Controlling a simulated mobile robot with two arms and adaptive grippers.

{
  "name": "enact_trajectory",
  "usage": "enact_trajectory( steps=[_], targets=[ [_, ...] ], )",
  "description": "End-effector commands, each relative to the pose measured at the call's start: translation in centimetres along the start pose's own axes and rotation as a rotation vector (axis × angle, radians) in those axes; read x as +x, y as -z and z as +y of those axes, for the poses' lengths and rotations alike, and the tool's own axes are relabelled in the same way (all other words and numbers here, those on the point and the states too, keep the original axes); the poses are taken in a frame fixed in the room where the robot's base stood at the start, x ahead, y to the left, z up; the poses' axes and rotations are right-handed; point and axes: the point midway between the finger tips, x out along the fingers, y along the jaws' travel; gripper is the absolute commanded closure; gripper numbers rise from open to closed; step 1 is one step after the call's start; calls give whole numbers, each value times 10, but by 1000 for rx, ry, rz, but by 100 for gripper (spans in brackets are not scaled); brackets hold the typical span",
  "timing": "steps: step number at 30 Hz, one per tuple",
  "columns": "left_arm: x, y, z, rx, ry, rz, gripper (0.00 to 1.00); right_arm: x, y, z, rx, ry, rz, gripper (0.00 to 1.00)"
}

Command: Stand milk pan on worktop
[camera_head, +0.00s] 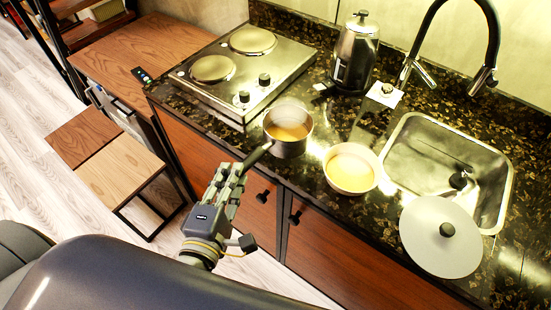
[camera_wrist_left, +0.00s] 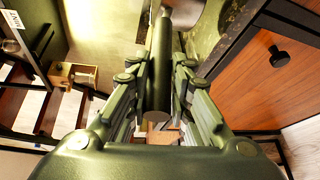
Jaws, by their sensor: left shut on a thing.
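The milk pan (camera_head: 288,146) is a small metal pan with a dark handle and a yellowish inside. It is at the front edge of the dark speckled worktop (camera_head: 375,215), between the hob and a pale bowl. I cannot tell whether its base touches the worktop. My left gripper (camera_head: 240,168) is shut on the pan's handle, which points toward me past the worktop edge. In the left wrist view the handle (camera_wrist_left: 160,75) lies between the fingers, with part of the pan at the top. My right gripper is not in view.
The pale bowl (camera_head: 352,187) stands close to the right of the pan. A two-plate hob (camera_head: 290,68) is behind left, a kettle (camera_head: 355,50) behind. A sink (camera_head: 425,140) and a round lid (camera_head: 420,245) are to the right. Wooden cabinet fronts (camera_head: 340,262) are below.

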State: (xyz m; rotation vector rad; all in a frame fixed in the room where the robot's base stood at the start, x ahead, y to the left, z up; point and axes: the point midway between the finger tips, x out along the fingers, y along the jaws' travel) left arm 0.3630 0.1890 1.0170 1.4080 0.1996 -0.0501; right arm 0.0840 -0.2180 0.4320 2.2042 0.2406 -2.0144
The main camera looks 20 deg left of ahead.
Motion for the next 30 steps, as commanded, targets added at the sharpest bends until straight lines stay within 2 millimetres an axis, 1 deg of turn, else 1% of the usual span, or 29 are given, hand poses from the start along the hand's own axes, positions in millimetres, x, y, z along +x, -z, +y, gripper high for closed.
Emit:
enact_trajectory(
  steps=[1,2,9,12,15,19,25,27,30],
  targets=[
    [10,-8,5,-8,-13,-4,100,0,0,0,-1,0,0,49],
    [15,-12,7,-6,-12,-3,100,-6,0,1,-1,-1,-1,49],
    [62,-43,6,-4,-10,-3,100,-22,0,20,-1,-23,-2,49],
    [78,-54,4,-4,-8,-5,100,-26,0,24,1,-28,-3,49],
    [89,-61,2,-3,-7,-4,100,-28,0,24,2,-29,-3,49],
    [94,-64,-2,-1,-5,-4,100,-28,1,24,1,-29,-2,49],
    [98,-59,-28,2,-2,-4,100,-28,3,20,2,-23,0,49],
    [99,-59,-33,1,-4,-4,100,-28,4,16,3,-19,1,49],
    [100,-58,-35,-1,-5,-5,100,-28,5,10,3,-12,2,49]
  ],
)
